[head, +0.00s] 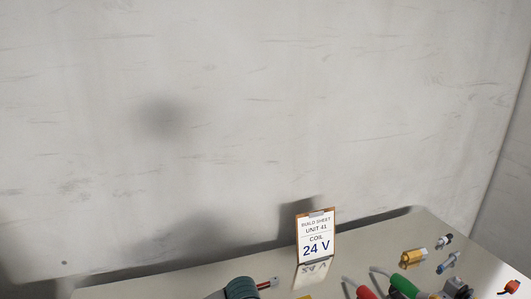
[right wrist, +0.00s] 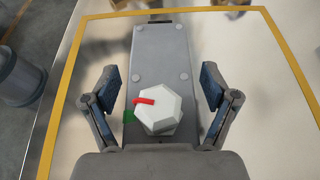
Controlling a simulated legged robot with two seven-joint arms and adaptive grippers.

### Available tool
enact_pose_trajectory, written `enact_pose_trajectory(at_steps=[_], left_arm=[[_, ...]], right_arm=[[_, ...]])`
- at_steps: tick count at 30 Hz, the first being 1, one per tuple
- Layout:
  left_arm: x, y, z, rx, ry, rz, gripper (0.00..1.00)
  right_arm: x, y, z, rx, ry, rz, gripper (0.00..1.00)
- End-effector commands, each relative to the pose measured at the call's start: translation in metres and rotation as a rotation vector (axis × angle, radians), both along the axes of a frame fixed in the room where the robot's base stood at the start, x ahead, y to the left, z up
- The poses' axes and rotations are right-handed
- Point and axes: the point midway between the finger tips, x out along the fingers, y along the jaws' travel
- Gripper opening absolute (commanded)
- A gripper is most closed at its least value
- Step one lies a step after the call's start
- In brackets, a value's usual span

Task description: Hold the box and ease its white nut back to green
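The grey box (right wrist: 158,55) lies lengthwise in the middle of the right wrist view, with several pale round studs on its face. The white six-sided nut (right wrist: 160,116) sits at its near end, with a red mark (right wrist: 145,101) across its upper left. A green patch (right wrist: 129,117) shows on the box at the nut's left edge, below the red mark; part of it may be hidden. My right gripper (right wrist: 160,88) is open, its blue-padded fingers either side of the box and apart from the nut. My left gripper is not in view. The box and nut are not visible in the head view.
A yellow line (right wrist: 70,85) outlines the area around the box. On the table (head: 400,235) stands a card (head: 316,235) reading "COIL 24 V". Brass (head: 413,258) and blue (head: 448,262) fittings and red (head: 366,292) and green (head: 404,285) connectors lie to its right.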

Motion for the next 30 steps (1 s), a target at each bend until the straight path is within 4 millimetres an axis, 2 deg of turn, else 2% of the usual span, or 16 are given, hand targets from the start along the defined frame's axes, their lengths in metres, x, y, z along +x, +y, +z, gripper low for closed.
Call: enact_pose_trajectory(at_steps=[7, 11, 24, 30], left_arm=[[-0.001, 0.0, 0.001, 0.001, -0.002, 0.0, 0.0], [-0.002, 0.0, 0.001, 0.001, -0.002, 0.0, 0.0], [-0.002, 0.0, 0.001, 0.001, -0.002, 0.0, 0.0], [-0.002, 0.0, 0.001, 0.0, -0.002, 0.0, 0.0]], right_arm=[[0.0, 0.0, 0.004, 0.004, -0.003, 0.0, 0.86], [0.003, -0.01, 0.009, 0.004, -0.004, -0.002, 0.86], [0.029, -0.09, 0.039, 0.003, 0.0, -0.003, 0.86], [0.033, -0.105, 0.045, 0.003, 0.001, 0.0, 0.86]])
